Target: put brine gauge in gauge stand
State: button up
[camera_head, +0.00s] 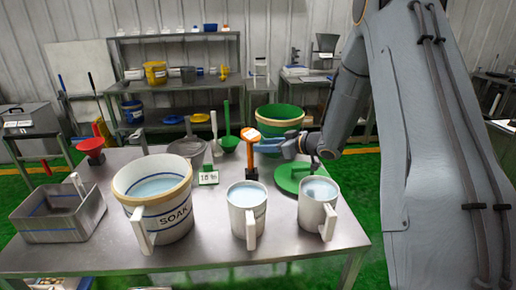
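An upright gauge-like piece with an orange head and pale face (250,134), which I take for the brine gauge, is near the middle of the table. Its narrow orange and dark lower part reaches down towards the tabletop. My gripper (264,146) has blue fingers and comes from the right, with its tips at or just beside this piece. I cannot tell whether they grip it. I cannot make out a gauge stand for certain. A small green block with a white label (208,178) stands to the left of the orange piece.
A large SOAK bucket (165,222) and two white jugs, the left (238,197) and right (308,188), line the front. A green disc (290,172) lies below my arm.

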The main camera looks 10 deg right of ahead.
jog(key=s+d+r+m+h+b, duration=0.1)
jog(key=s+d+r+m+h, duration=0.1)
jog(key=s+d+m+h, duration=0.35)
jog(key=s+a+f+m+g+h, duration=0.1)
jog(key=s+g, duration=0.3)
jog(key=s, duration=1.1)
jog(key=s+a+f+m+g+h, duration=0.1)
jog(key=s+a+f+g+h, duration=0.1)
jog(key=s, duration=1.3)
jog(key=a+f+g, duration=0.1)
jog(key=a+g, duration=0.1)
jog(key=g, duration=0.1)
jog(key=shift+s+f+m+h, duration=0.15)
jog(key=shift+s+m+h, duration=0.1)
jog(key=shift+m+h, duration=0.1)
